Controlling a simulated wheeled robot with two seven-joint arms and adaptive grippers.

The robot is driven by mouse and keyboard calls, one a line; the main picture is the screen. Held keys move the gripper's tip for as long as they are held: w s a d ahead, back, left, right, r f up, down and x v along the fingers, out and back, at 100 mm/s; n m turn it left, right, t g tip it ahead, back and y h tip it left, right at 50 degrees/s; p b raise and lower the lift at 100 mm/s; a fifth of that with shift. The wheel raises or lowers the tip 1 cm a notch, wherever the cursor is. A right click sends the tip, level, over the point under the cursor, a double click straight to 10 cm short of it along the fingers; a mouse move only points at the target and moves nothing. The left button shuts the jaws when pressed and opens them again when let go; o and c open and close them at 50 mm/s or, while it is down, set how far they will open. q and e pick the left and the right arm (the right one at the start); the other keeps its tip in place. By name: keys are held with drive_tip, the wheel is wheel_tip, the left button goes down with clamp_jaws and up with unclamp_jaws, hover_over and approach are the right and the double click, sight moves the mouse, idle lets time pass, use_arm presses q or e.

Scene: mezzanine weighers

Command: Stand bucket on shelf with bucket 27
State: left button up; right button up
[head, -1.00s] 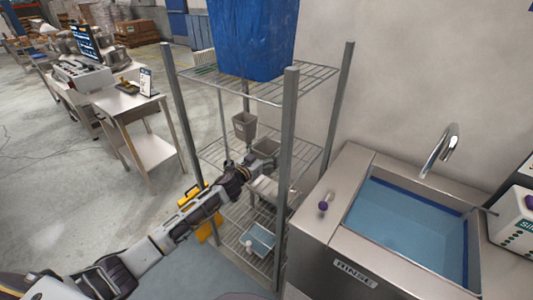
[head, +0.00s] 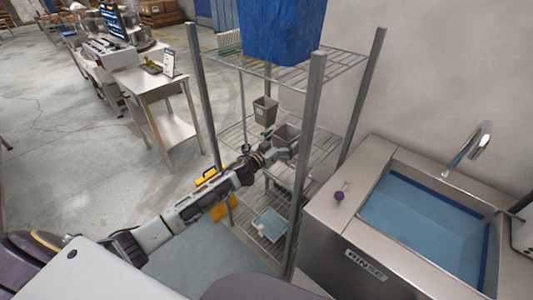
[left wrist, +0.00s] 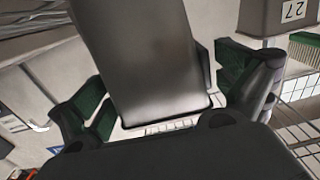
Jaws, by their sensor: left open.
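Two grey buckets are on the middle wire shelf (head: 235,132) of the rack in the head view. My left gripper (head: 284,151) is at the nearer bucket. In the left wrist view, the nearer bucket (left wrist: 150,55) fills the space between the open, green-padded fingers. Bucket 27 (left wrist: 265,18), with its number label, shows at the upper right there, apart from the other bucket. The bottom of the nearer bucket is partly hidden by my gripper in the head view. My right gripper is not visible.
A blue bin (head: 280,30) stands on the top shelf. Rack posts (head: 308,165) rise close to my left arm. A tray (head: 270,223) sits on the lower shelf, and a yellow object (head: 211,180) is beside the rack. A rinse sink (head: 430,215) stands at the right.

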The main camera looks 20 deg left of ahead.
use_arm(q)
drive_tip(key=shift+b+v, duration=0.3)
drive_tip(key=shift+v, duration=4.55)
drive_tip(key=shift+f, duration=0.1)
